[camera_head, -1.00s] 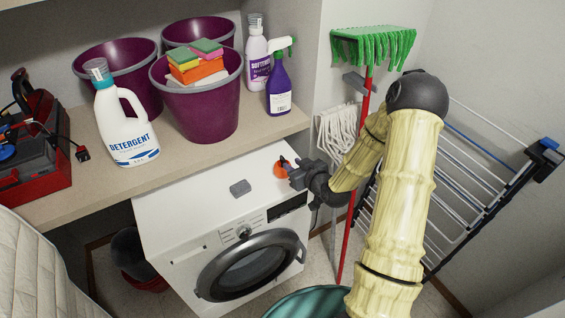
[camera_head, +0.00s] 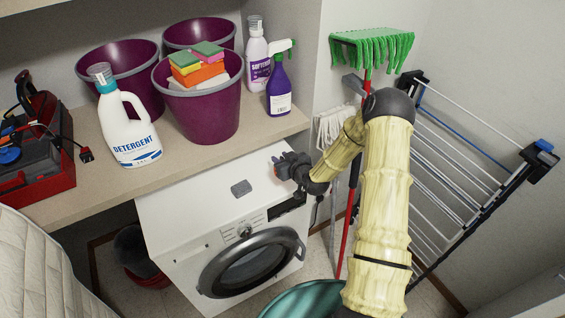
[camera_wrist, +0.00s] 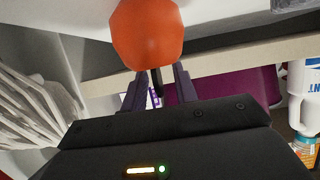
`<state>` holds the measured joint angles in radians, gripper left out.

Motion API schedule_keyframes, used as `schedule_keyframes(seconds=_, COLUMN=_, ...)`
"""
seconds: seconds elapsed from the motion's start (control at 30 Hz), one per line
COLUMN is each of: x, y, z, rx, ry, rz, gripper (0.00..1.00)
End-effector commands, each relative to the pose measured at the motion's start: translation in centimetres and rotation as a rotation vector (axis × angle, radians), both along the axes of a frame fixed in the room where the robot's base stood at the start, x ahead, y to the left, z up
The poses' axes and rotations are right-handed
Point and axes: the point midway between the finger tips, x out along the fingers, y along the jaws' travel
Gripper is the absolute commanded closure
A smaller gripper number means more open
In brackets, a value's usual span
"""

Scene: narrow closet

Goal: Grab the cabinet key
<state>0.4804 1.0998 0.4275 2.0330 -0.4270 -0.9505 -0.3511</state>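An orange rounded piece with a thin dark part (camera_wrist: 147,33) fills the upper middle of the wrist view. I cannot tell for sure that it is the cabinet key. My gripper (camera_wrist: 157,82) is open in the wrist view, its two fingers apart with the dark part between or just beyond them; contact cannot be told. In the head view my gripper (camera_head: 284,168) is at the back right of the white washing machine's top (camera_head: 205,195). It hides nearly all of the orange piece there.
A small grey block (camera_head: 241,188) lies on the washer, left of my gripper. The shelf (camera_head: 70,195) above the washer's back holds a detergent bottle (camera_head: 128,125), purple buckets (camera_head: 205,110) and a spray bottle (camera_head: 279,90). Mops and a drying rack (camera_head: 455,190) stand at the right.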

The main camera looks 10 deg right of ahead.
Motion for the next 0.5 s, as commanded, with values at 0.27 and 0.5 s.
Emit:
schedule_keyframes(seconds=0.27, x=0.96, y=0.32, z=-0.51, rx=0.000, ry=0.001, rz=0.000, gripper=0.71)
schedule_keyframes(seconds=0.5, x=0.94, y=0.31, z=-0.49, rx=0.000, ry=0.001, rz=0.000, gripper=0.71)
